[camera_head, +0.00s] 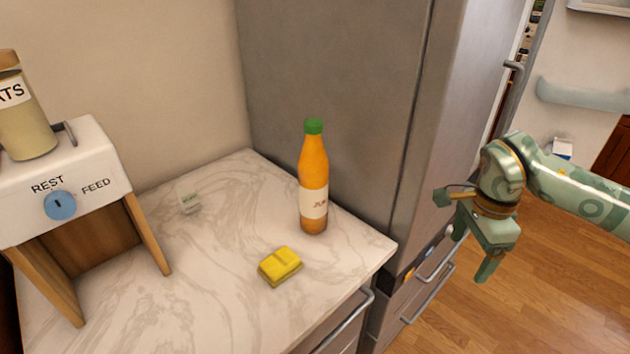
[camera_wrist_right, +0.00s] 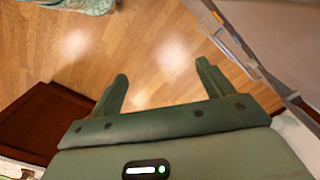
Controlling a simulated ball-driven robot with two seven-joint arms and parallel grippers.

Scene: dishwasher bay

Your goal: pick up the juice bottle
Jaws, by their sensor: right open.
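The juice bottle (camera_head: 313,178) stands upright on the marble counter (camera_head: 220,300) in the head view, near the grey fridge side. It is orange with a green cap and a pale label. My right gripper (camera_head: 470,252) is to the right of the bottle, beyond the counter edge and over the wooden floor. In the right wrist view the right gripper (camera_wrist_right: 162,82) is open, with both fingers apart and only floor between them. The bottle does not show in the wrist view. My left gripper does not show in either view.
A yellow sponge-like block (camera_head: 280,266) lies in front of the bottle. A white feeder box (camera_head: 62,185) with wooden legs stands at the left. The grey fridge (camera_head: 345,85) rises right behind the bottle.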

